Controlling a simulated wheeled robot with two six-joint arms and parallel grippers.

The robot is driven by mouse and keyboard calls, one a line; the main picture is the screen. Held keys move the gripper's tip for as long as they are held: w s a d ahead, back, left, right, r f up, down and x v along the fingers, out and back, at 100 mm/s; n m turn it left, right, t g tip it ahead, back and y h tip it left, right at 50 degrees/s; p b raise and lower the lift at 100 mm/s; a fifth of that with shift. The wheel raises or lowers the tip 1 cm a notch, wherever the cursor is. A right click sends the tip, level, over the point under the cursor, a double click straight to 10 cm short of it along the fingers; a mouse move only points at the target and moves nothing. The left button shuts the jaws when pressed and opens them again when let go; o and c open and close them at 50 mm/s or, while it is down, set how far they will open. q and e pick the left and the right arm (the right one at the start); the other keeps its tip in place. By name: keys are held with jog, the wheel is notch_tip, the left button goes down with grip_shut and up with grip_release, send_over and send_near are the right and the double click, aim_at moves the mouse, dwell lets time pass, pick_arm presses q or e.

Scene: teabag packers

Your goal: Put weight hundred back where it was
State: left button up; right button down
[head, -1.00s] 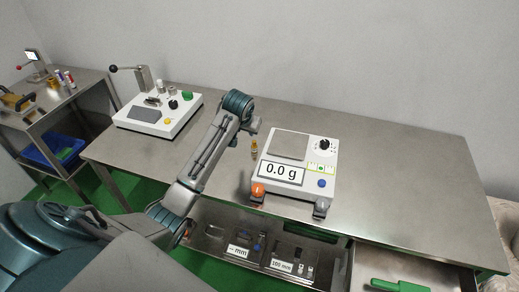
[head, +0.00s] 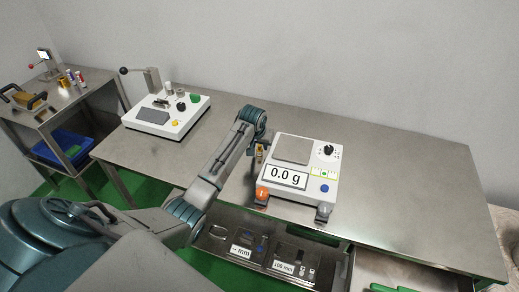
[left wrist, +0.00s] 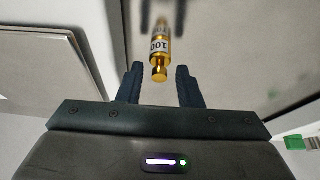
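The weight hundred (head: 259,151) is a small brass cylinder just left of the scale (head: 331,176). In the left wrist view the weight (left wrist: 160,48) shows a white label reading 100, and its knob end faces the camera. My left gripper (left wrist: 159,85) is open, with a finger on either side of the knob and a visible gap to each. In the head view the left gripper is partly hidden behind its own wrist, close to the scale's left edge. The scale reads 0.0 g and its plate (head: 292,149) is empty. My right gripper is not in view.
A white device with a lever (head: 166,117) stands on the table's left. A side table (head: 50,115) stands far left. The table (head: 400,180) right of the scale is clear.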

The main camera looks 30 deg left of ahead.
pick_arm(q)
jog(key=shift+w+f, duration=0.2)
jog(key=shift+f, duration=0.35)
grip_shut()
jog(key=shift+r, duration=0.15)
notch_tip(320, 180, up, 8)
jog(key=shift+r+b, duration=0.25)
jog(key=shift+b, duration=0.65)
jog(key=shift+r, duration=0.6)
